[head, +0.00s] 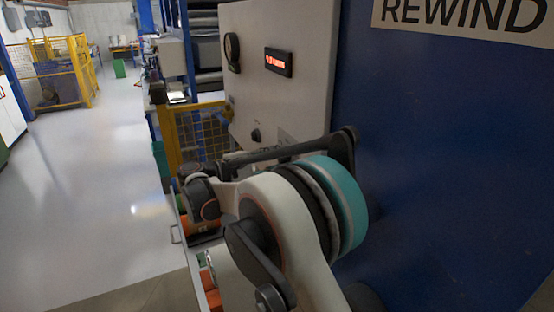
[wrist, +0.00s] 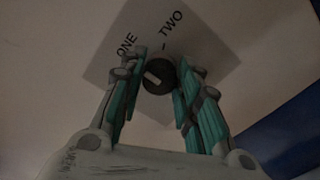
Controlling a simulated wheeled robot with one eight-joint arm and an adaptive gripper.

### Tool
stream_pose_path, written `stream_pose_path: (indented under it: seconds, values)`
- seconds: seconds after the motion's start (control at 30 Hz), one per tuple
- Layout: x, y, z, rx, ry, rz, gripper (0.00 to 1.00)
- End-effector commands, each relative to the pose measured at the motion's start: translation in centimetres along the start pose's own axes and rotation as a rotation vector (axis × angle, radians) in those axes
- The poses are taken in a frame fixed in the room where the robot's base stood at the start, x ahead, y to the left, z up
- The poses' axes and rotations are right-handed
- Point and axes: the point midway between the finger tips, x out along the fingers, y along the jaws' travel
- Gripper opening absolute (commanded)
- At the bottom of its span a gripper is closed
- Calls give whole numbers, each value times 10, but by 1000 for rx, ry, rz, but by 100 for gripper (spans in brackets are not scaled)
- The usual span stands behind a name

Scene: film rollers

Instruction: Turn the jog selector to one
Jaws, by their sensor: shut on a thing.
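The jog selector (wrist: 158,76) is a round dark knob with a pale pointer bar, on a grey label plate (wrist: 205,65) in the wrist view. The plate reads ONE at upper left and TWO at upper right. The pointer bar slants up and left, toward the ONE side. My gripper (wrist: 159,88) has its teal-padded fingers on both sides of the knob and is shut on it. In the head view my arm hides the selector and the gripper; a grey plate edge (head: 287,136) shows just above the arm.
A blue REWIND wall (head: 455,150) stands close at right. A yellow guard (head: 200,137) is behind the arm. Open floor (head: 95,170) lies left.

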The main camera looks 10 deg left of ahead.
Motion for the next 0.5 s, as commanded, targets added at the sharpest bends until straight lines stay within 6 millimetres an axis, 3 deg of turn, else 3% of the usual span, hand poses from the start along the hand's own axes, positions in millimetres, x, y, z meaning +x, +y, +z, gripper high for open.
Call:
stream_pose_path:
  seconds: [0.27,0.3,0.37,0.4,0.5]
  values:
    - [0,0,0,0,0,-1,7]
    - [0,0,0,0,0,-1,33]
    - [0,0,0,0,0,-1,46]
    - [0,0,0,0,0,-1,51]
    - [0,0,0,0,0,0,51]
